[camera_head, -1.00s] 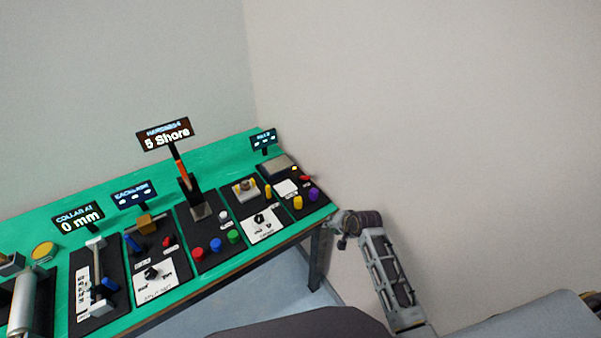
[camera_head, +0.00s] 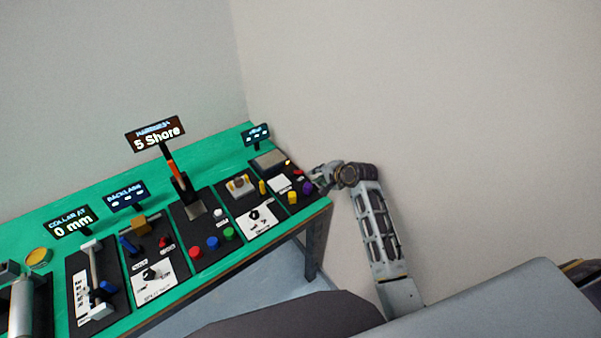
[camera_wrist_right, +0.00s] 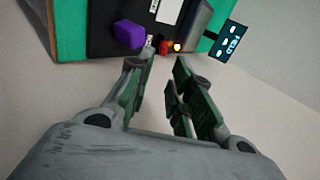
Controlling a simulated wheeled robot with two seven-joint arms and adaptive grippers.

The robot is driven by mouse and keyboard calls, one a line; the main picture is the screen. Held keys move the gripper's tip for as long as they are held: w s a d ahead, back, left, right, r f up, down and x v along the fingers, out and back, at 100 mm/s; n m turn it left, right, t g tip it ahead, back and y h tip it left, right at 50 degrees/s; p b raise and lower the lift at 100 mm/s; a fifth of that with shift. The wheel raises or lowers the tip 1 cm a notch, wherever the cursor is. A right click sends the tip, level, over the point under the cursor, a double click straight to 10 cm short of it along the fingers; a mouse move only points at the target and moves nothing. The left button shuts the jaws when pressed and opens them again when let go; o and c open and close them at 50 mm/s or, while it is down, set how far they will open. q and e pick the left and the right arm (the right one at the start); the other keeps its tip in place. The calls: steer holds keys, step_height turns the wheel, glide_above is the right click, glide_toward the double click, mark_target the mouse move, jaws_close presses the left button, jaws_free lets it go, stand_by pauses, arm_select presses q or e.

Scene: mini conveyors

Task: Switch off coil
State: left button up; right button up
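The rightmost black panel (camera_head: 279,181) has a small screen (camera_head: 257,134) behind it, reading "FIELD" in the wrist view (camera_wrist_right: 230,42). On the panel are a purple knob (camera_wrist_right: 128,34), a small light-grey piece (camera_wrist_right: 149,42), a red piece (camera_wrist_right: 164,47) and a yellow lamp (camera_wrist_right: 177,47) that looks lit. Which of these is the coil's switch I cannot tell. My right gripper (camera_wrist_right: 159,68) is open and empty, its fingers apart and pointing at the panel's edge near the red piece. In the head view it (camera_head: 317,178) is beside the purple knob. My left gripper is out of view.
A green table (camera_head: 90,195) carries several other black panels with knobs, levers and signs to the left. A grey block (camera_head: 269,160) is at the panel's back. A bare wall stands to the right.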

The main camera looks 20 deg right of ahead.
mark_target(301, 173)
steer(key=shift+w+r, duration=0.2)
steer(key=shift+r, duration=0.05)
stand_by(0.3)
steer(key=shift+p+x, duration=0.5)
steer(key=shift+x, duration=6.35)
steer(key=shift+w, duration=0.1)
jaws_close()
